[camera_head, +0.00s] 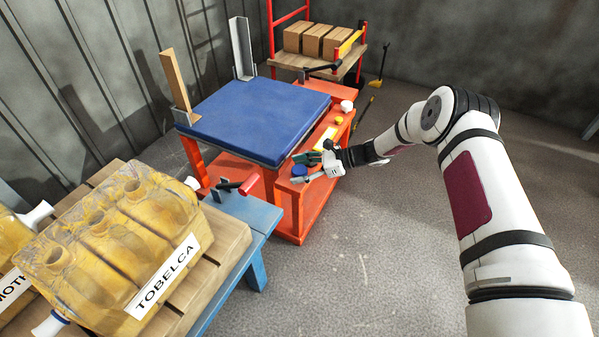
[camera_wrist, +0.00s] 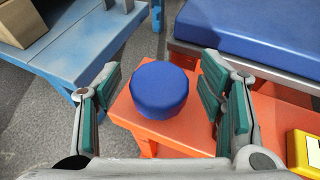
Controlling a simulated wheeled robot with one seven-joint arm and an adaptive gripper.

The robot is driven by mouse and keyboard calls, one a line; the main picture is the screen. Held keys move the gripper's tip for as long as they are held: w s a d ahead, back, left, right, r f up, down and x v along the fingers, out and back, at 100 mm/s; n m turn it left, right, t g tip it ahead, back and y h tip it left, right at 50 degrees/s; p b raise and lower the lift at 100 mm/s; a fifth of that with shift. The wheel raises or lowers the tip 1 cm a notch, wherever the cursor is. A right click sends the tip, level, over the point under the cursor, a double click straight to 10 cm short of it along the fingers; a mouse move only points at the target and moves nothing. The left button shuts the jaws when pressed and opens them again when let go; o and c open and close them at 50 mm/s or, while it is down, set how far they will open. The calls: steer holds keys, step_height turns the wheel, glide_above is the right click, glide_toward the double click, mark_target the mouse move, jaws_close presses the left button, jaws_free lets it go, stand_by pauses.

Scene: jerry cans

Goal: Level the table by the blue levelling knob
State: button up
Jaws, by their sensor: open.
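The blue levelling knob (camera_wrist: 160,90) is a round blue cap on the orange base in the wrist view. In the head view the knob (camera_head: 299,170) shows at the base's front corner, beside my gripper. My gripper (camera_wrist: 160,100) is open, with one green-padded finger on each side of the knob in the picture; I cannot tell whether the fingers reach down to its height. In the head view my gripper (camera_head: 318,168) is at the corner of the orange base (camera_head: 320,190). The table (camera_head: 255,115) has a blue top and looks slightly tilted.
A yellow part (camera_wrist: 305,152) sits on the base right of the knob. A blue bench (camera_wrist: 80,45) is close on the left. Yellow jerry cans (camera_head: 120,235) labelled TOBELCA stand on a wooden pallet at the left. A shelf with boxes (camera_head: 318,40) is behind. The floor at right is clear.

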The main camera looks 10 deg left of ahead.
steer(key=c, duration=1.2)
